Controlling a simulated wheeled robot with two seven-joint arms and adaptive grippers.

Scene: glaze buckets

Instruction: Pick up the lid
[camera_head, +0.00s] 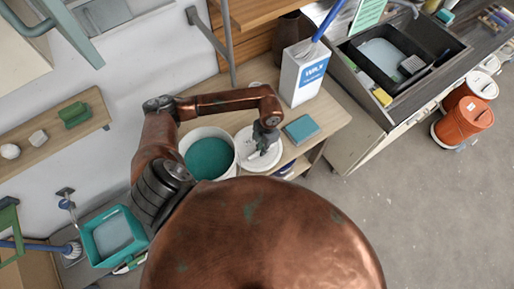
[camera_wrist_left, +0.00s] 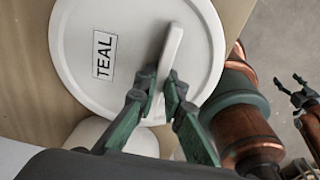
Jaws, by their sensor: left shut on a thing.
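The lid (camera_head: 270,160) is a round white disc with an upright bar handle, just right of an open white bucket of teal glaze (camera_head: 208,158). In the left wrist view the lid (camera_wrist_left: 135,75) carries a label reading TEAL. My left gripper (camera_head: 262,149) is over the lid, and in the wrist view its green fingers (camera_wrist_left: 165,98) are shut on the lid's handle, one on each side. I cannot tell whether the lid touches the bench. My right gripper (camera_wrist_left: 292,82) shows small at the right of the wrist view, its fingers apart and empty.
The wooden bench (camera_head: 328,112) holds a teal block (camera_head: 301,129) and a white WAX container (camera_head: 303,75) close to the lid. A dark sink (camera_head: 440,48) stands beyond. Orange buckets (camera_head: 462,120) are on the floor at right. A teal tray (camera_head: 112,237) is at lower left.

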